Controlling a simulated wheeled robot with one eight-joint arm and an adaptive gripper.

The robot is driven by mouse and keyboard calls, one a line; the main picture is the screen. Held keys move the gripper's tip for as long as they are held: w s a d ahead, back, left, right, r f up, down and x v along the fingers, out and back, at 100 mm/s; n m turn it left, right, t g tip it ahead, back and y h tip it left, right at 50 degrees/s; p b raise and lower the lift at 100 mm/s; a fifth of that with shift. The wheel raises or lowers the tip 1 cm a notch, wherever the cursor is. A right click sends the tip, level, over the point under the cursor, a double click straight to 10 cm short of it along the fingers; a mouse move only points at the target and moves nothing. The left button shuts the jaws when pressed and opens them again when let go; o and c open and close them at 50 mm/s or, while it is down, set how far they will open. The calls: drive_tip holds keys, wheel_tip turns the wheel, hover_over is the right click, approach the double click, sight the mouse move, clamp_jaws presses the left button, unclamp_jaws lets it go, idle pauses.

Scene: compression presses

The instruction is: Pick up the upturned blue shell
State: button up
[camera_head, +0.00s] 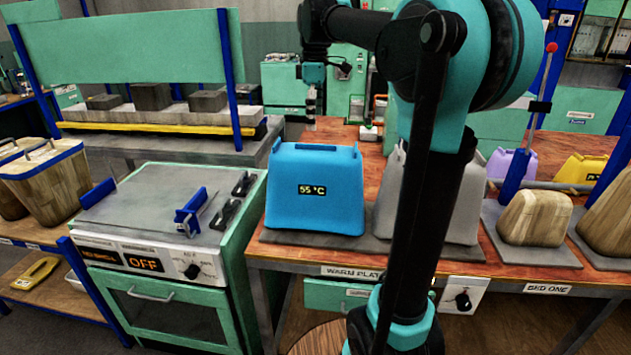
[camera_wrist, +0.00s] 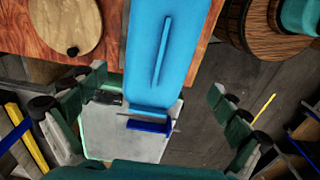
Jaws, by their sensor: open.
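The blue shell (camera_head: 315,190) stands wide side down on a grey plate at the table's left end, with a "55 °C" readout on its front. In the wrist view the blue shell (camera_wrist: 146,75) is seen from above, with a raised ridge along its top. My gripper (camera_head: 311,122) shows small in the head view, above and behind the shell. In the wrist view my gripper (camera_wrist: 158,88) has its fingers spread wide, one on each side of the shell's near end. Nothing is held, and I see no clear contact.
A grey shell (camera_head: 438,205) stands close to the right, partly hidden by my arm. A wooden block-like shell (camera_head: 535,218) is further right. Left is a green oven (camera_head: 165,300) reading "OFF", with a blue-handled piece (camera_head: 190,212) on top.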

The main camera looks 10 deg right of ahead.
drive_tip(key=shift+d+f, duration=0.1)
drive_tip(key=shift+f, duration=3.25)
drive_tip(key=shift+s, duration=0.1)
clamp_jaws()
